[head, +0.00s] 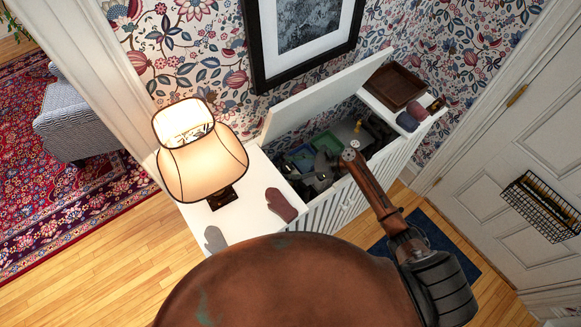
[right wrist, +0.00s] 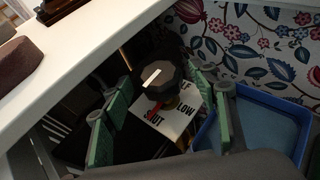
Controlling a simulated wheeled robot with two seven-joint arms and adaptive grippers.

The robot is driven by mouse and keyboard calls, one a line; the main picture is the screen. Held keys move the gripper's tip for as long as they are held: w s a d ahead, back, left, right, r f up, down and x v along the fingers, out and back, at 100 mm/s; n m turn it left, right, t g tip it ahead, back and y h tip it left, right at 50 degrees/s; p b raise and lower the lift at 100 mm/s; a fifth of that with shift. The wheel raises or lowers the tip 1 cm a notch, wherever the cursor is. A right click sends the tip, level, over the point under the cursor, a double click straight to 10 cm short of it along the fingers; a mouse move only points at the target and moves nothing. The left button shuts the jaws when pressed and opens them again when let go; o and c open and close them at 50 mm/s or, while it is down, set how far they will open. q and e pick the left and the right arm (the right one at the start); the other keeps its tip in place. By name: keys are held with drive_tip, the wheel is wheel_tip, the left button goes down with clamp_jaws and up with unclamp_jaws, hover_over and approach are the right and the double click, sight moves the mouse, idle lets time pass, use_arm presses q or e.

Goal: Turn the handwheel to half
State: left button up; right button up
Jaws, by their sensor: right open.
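The handwheel (right wrist: 160,82) is a dark, faceted knob with a white line on top, in the middle of the right wrist view. A red piece under the knob lies near "SHUT". My right gripper (right wrist: 160,90) is open, its green-padded fingers on either side of the knob; I cannot tell whether they touch it. In the head view my right gripper (head: 325,172) reaches into the open chest; the handwheel is not clear there. My left gripper is not in view.
The white chest (head: 270,222) has its lid (head: 315,88) raised against the wall. A blue tray (right wrist: 275,125) is beside the right finger. A lamp (head: 200,165), mittens (head: 281,204) and a brown tray (head: 395,87) stand on the chest top.

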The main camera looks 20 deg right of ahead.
drive_tip(key=shift+c, duration=0.2)
drive_tip(key=c, duration=1.1)
drive_tip(key=shift+w+n+g+b, duration=0.2)
drive_tip(key=shift+n+g+b, duration=0.3)
drive_tip(key=shift+b, duration=0.25)
drive_tip(key=n+g+b, duration=0.2)
drive_tip(key=b, duration=0.1)
drive_tip(key=n+g+b, duration=0.2)
drive_tip(key=g+b, duration=0.1)
drive_tip(key=w+n+g+b, duration=0.1)
drive_tip(key=n+g+b, duration=0.2)
drive_tip(key=b, duration=0.1)
drive_tip(key=shift+f+y, duration=0.2)
drive_tip(key=shift+y, duration=0.2)
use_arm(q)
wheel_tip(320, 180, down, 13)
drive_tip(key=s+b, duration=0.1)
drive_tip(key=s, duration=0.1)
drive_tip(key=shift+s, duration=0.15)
use_arm(e)
drive_tip(key=shift+r+n+g+h, duration=0.15)
drive_tip(key=shift+n+g+h, duration=0.15)
drive_tip(key=shift+n+g, duration=0.45)
drive_tip(key=shift+s, duration=0.1)
